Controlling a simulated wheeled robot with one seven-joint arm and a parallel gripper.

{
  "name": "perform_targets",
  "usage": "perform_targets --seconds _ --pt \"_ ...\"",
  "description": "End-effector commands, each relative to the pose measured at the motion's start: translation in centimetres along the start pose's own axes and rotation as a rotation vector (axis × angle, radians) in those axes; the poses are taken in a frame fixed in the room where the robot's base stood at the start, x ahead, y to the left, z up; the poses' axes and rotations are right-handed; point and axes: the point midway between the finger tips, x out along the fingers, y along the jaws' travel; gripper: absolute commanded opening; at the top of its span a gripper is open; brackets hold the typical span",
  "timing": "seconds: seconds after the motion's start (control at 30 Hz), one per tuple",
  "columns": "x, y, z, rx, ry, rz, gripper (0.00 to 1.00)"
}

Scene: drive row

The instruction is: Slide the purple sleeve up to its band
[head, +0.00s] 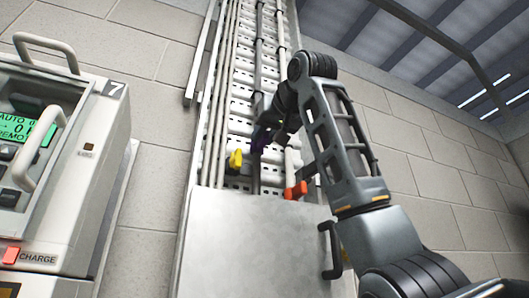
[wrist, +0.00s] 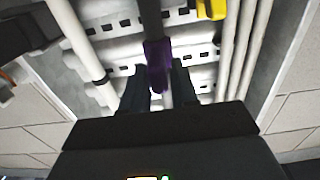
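The purple sleeve (wrist: 158,58) sits around a grey vertical pipe in the wrist view. In the head view it is a small dark purple patch (head: 261,138) beside my gripper (head: 272,122). In the wrist view the two dark fingers of my gripper (wrist: 160,76) stand on either side of the sleeve's nearer part. I cannot tell whether they press on it or leave a small gap. I cannot make out a purple band on the pipe in either view.
A yellow part (head: 235,160) sits on a neighbouring pipe, close beside the sleeve. An orange-red part (head: 295,190) is to the lower right. A metal cover (head: 250,240) closes the lower rack. A white cabinet (head: 85,190) stands at left.

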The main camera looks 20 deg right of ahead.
Motion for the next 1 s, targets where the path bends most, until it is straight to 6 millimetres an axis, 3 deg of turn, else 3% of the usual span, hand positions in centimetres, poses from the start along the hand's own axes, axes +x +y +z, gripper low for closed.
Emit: perform_targets --seconds 0.13,0.43,0.8,1.0 --pt "0.1 0.0 0.1 0.000 -0.004 0.000 0.43" --pt "-0.3 0.0 0.3 0.000 -0.006 -0.001 0.43" --pt "-5.7 0.0 0.4 0.000 -0.003 -0.001 0.43" --pt "-7.5 0.0 0.3 -0.001 -0.005 -0.001 0.43"
